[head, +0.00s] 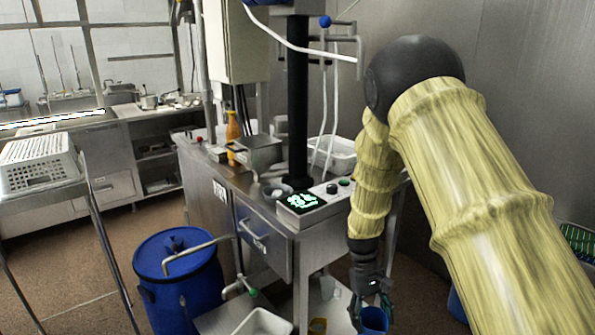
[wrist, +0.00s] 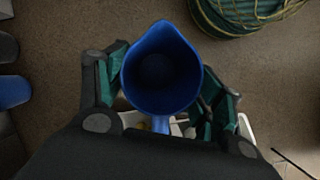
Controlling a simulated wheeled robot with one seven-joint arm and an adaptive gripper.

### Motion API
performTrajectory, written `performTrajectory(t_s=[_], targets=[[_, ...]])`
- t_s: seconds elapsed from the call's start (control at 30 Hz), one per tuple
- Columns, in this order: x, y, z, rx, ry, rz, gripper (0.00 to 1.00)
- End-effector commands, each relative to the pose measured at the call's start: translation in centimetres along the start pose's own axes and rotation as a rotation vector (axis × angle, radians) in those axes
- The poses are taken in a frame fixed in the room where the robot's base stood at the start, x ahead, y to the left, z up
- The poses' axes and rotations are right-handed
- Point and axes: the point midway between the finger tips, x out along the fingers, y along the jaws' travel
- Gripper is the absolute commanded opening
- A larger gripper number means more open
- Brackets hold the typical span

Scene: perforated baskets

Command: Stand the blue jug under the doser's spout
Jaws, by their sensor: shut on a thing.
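The blue jug (head: 373,321) is at the bottom of the head view, partly cut off by the frame edge. My gripper (head: 371,306) points down and is shut on it. In the wrist view the jug (wrist: 160,80) is seen from above, empty-looking, its lip toward the top and its handle toward my palm, with a finger on each side. The doser seems to be the steel machine (head: 305,240) left of my gripper, with a lit panel (head: 300,201). A bent pipe (head: 198,252) and a green-knobbed valve (head: 240,287) stick out of it; I cannot tell which is the spout.
A blue barrel (head: 180,285) stands left of the machine. A white tub (head: 263,323) sits low in front of the machine. A white perforated basket (head: 38,162) rests on a stand at left. A coiled green and yellow thing (wrist: 245,15) lies near the jug in the wrist view.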

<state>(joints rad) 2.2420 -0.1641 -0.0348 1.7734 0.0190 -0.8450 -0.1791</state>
Motion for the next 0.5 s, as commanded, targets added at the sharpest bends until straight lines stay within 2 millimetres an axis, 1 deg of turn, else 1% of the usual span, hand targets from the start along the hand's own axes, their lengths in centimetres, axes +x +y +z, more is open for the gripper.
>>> performTrajectory(t_s=[0.03,0.1,0.3,0.4,0.47,0.5], targets=[[-1.4,-0.3,0.5,0.039,-0.002,-0.017,0.36],[-2.2,-0.8,0.8,0.093,-0.005,-0.04,0.36],[-3.6,-1.7,1.3,0.191,-0.011,-0.079,0.36],[-3.5,-2.0,1.5,0.212,-0.014,-0.088,0.36],[-2.6,-2.2,1.7,0.217,-0.016,-0.09,0.36],[-1.8,-2.4,1.9,0.218,-0.018,-0.091,0.36]])
